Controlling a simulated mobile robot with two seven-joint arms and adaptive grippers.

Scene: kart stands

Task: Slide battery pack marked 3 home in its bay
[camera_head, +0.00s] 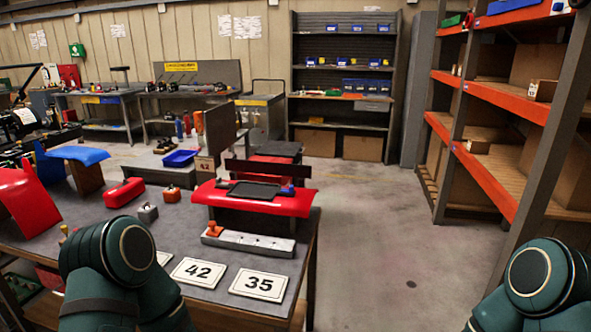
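I cannot make out a battery pack marked 3 or its bay; no "3" marking is readable on any pack. A red body panel (225,200) with a black tray-like part (257,190) on it sits near the right end of the grey table (150,225). In front of it lies a long light-grey block (262,244) with an orange knob (214,229) at its left end. Only green rounded links of my arms show, at the lower left and lower right. Both grippers are out of view.
Orange shelving (486,181) is right; the floor between is clear.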

